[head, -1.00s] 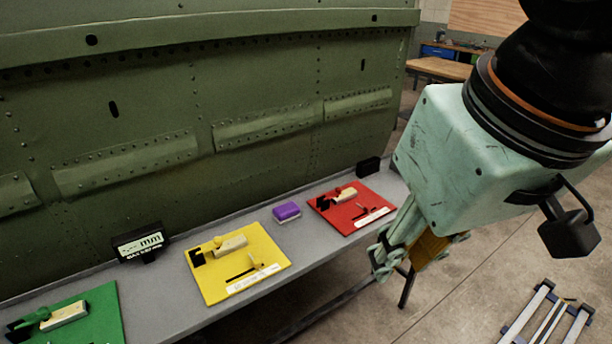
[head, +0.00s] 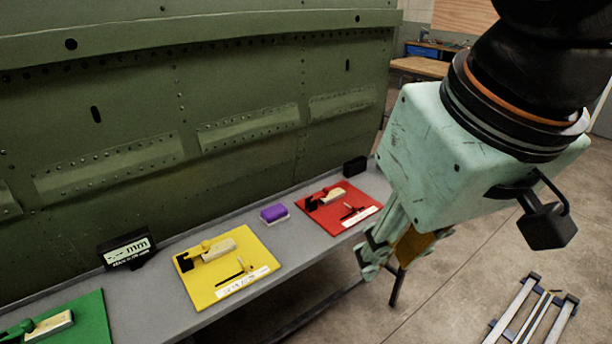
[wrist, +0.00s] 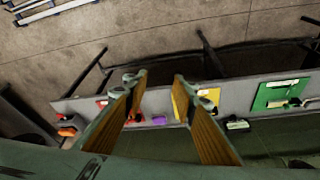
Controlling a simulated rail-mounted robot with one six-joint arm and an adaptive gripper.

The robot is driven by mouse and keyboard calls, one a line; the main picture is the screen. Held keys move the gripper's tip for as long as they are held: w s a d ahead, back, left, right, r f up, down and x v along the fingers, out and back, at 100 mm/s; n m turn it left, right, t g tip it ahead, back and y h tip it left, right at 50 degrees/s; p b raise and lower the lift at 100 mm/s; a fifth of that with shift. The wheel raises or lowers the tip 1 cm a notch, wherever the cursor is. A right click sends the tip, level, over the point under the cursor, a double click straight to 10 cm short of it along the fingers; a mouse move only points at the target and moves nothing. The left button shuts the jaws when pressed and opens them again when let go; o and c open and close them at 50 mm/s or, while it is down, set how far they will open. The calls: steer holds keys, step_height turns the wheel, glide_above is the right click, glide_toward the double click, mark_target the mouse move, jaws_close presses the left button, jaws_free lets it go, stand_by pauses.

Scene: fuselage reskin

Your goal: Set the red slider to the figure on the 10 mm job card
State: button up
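The red board (head: 338,207) lies at the right end of the grey shelf, with a cream block, a small slider part and a white label strip on it. It also shows, partly hidden behind a finger, in the wrist view (wrist: 102,103). A black display (head: 128,252) reading "mm" stands at the back of the shelf; its figure is too small to read. I cannot make out a 10 mm job card. My gripper (wrist: 160,78) is open and empty in the wrist view, its two fingers well apart. In the head view it hangs in front of the shelf, right of the red board.
A yellow board (head: 225,265) and a green board (head: 85,318) lie further left on the shelf (head: 290,250). A purple block (head: 273,213) sits between yellow and red. A black box (head: 355,166) stands at the back right. The green fuselage panel (head: 200,110) rises behind.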

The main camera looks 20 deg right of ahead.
steer(key=w+d+r+g+p, duration=0.1)
steer(key=w+r+p, duration=0.1)
steer(key=w, duration=0.4)
steer(key=w+d+r+p, duration=0.2)
steer(key=w, duration=0.5)
steer(key=n+g+p, duration=0.3)
steer(key=n+p, duration=0.1)
steer(key=p, duration=0.7)
glide_above(356, 206)
step_height(356, 206, down, 21)
steer(key=shift+f, duration=0.2)
steer(key=shift+f+b, duration=0.45)
steer(key=shift+f, duration=6.4)
